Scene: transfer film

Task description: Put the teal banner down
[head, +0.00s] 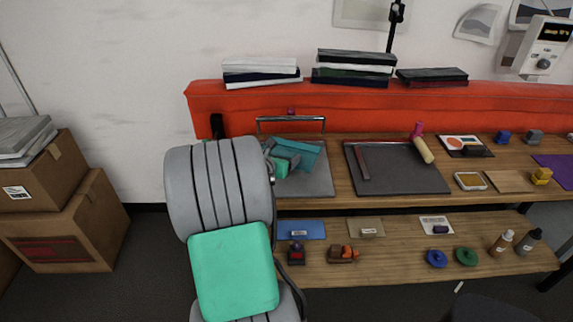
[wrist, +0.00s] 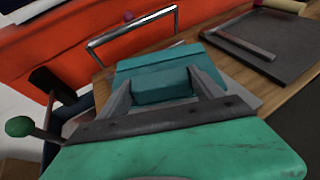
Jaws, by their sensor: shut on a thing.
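The teal banner (head: 305,154) is a flat teal piece with a raised block in its middle. It shows at the near end of the wooden bench, over a grey board (head: 322,184). My gripper (head: 283,162) is shut on the banner. In the wrist view the fingers (wrist: 163,88) grip the block of the banner (wrist: 150,67) from its two sides. The banner looks roughly level; I cannot tell whether it touches the board. My gripper and arm hide part of the board and the banner's near side.
A metal bar handle (head: 290,119) stands behind the banner. To the right are a dark grey tray (head: 405,176) and a wooden-handled roller (head: 423,150). An orange back panel (head: 250,108) closes off the bench. A lower shelf (head: 390,262) holds small blocks and bottles.

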